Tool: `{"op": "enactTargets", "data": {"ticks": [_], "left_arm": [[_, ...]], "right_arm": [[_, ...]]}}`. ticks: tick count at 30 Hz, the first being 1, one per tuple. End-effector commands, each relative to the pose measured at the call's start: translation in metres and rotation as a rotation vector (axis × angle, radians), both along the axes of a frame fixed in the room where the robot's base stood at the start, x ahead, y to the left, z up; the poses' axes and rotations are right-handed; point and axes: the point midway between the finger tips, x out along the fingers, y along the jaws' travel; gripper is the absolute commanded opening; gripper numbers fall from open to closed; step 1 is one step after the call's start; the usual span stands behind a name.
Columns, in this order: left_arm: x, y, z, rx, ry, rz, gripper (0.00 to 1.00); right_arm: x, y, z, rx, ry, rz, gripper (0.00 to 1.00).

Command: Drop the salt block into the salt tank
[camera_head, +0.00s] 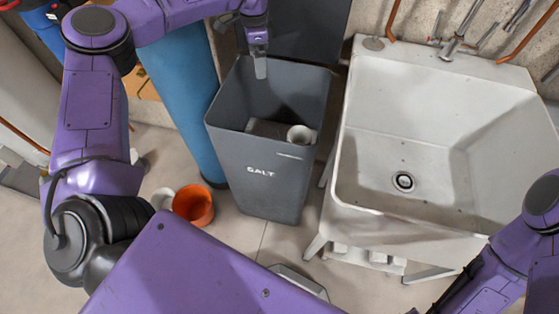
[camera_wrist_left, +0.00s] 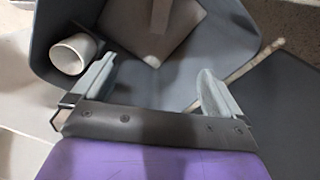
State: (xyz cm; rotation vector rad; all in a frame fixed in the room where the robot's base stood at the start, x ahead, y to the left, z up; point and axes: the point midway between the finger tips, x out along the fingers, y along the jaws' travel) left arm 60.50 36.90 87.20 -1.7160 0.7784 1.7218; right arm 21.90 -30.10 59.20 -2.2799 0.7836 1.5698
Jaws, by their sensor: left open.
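The grey salt tank (camera_head: 262,175), marked SALT, stands open with its dark lid raised behind it. My left gripper (camera_head: 260,68) is above the tank's opening, pointing down. In the left wrist view the left gripper (camera_wrist_left: 155,88) has its fingers wide apart with nothing between them. A pale, square-edged block (camera_wrist_left: 178,45), which looks like the salt block, lies inside the tank, below and apart from the fingers. It shows partly in the head view (camera_head: 264,128), its lower part hidden by the tank wall. My right gripper is out of view.
A white round tube (camera_head: 300,134) stands inside the tank beside the block. A white sink (camera_head: 435,130) is to the right. A blue cylinder (camera_head: 183,95) and an orange bucket (camera_head: 194,205) are to the left. Some floor is clear in front.

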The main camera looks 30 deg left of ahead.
Motion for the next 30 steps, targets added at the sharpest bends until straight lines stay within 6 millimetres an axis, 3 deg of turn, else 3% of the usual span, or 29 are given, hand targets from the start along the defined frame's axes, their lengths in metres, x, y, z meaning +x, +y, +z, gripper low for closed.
{"op": "enactTargets", "data": {"ticks": [6, 12, 30], "left_arm": [[0.001, 0.000, 0.054, 0.002, -0.008, 0.000, 1.00], [0.001, 0.000, 0.084, 0.000, -0.006, 0.000, 1.00], [0.000, 0.000, 0.093, -0.001, -0.005, -0.001, 1.00]], "right_arm": [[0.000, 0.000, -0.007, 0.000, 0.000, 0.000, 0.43], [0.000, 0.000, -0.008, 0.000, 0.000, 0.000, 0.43], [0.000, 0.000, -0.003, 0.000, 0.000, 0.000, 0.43]]}}
